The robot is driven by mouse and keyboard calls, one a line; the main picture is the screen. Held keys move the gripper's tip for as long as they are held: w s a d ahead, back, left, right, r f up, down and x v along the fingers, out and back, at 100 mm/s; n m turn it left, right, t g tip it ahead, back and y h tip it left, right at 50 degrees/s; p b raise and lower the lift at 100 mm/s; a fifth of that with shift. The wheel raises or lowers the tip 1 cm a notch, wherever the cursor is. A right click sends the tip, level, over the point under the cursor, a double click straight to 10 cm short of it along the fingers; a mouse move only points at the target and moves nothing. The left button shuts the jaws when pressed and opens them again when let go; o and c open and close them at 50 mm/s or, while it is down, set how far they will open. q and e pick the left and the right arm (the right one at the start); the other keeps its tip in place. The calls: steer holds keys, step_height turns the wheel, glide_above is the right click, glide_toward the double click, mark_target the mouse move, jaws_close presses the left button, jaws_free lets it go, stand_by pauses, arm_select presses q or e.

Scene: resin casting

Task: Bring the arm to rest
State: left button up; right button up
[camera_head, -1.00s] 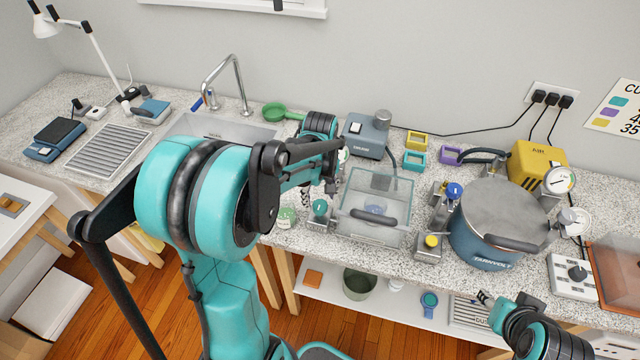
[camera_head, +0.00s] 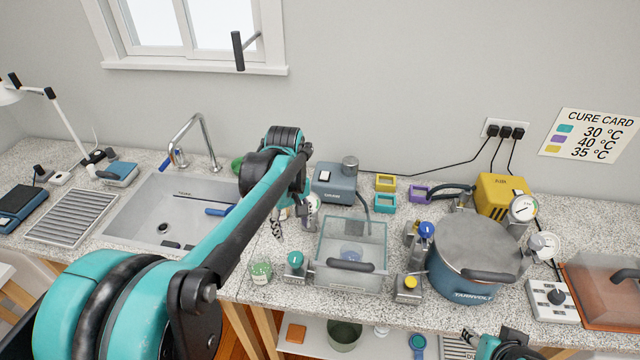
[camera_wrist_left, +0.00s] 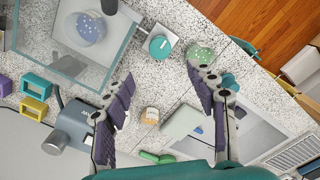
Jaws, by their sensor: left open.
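My left arm reaches in from the lower left of the head view. Its gripper (camera_head: 294,222) hangs over the counter between the sink and the clear chamber, partly hidden by the forearm. In the left wrist view the two dark ribbed fingers (camera_wrist_left: 162,82) are spread apart with nothing held between them.
Near the left gripper are the clear chamber (camera_head: 350,225), a teal-knobbed valve (camera_head: 295,262) and a green speckled cup (camera_head: 261,271). A lidded pot (camera_head: 470,265) stands farther right. The sink (camera_head: 150,205) is left. Speckled counter (camera_head: 235,285) is bare in front.

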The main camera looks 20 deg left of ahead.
arm_select(q)
steer(key=shift+d, duration=0.1)
steer(key=s+d+f+m+t+b, duration=0.4)
steer(key=s+d+m+t, duration=0.3)
steer(key=s+d+m, duration=0.3)
steer(key=shift+s+d+f+m, duration=0.25)
steer(key=shift+s+f+m, duration=0.15)
steer(key=shift+m, duration=0.5)
stand_by(0.8)
